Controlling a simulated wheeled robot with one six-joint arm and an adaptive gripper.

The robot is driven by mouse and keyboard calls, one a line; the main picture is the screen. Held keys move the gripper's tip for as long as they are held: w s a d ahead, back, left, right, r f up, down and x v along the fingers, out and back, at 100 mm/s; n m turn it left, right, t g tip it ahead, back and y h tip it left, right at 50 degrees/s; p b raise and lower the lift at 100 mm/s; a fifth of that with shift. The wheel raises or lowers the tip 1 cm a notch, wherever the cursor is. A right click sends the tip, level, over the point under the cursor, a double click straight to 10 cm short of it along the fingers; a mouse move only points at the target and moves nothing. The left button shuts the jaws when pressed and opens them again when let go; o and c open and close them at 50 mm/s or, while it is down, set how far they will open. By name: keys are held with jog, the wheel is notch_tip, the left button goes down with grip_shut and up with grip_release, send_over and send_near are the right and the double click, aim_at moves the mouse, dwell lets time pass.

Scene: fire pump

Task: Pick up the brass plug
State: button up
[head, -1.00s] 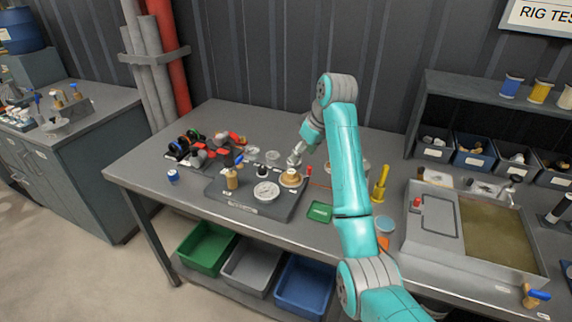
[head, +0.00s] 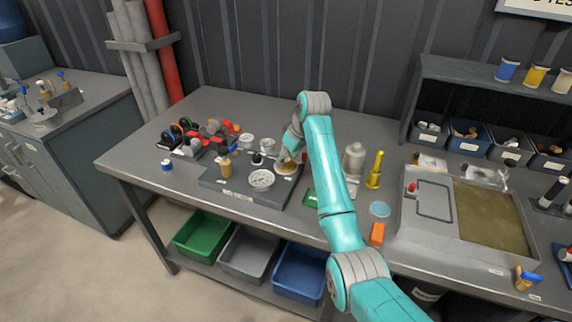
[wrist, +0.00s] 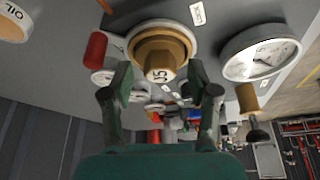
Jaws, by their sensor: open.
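The brass plug (wrist: 160,52) is a round tan and brown knob with a dark marking on its end. It sits in a pale ring on the grey fixture plate (head: 240,194). In the head view the brass plug (head: 286,169) is at the plate's right end, partly covered by my gripper (head: 289,157). In the wrist view my gripper (wrist: 160,82) is open, with one finger on each side below the plug. Nothing is between the fingers, and I cannot tell how much gap is left to the plug.
A white-faced gauge (head: 261,179) stands close beside the plug, and a red-handled part (wrist: 96,48) is on its other side. A brass fitting (head: 225,169) stands at the plate's left. A yellow post (head: 375,170) and an orange block (head: 377,234) stand right of my arm.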

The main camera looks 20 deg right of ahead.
jog(key=shift+f, duration=0.25)
grip_shut()
jog(key=shift+r, duration=0.1)
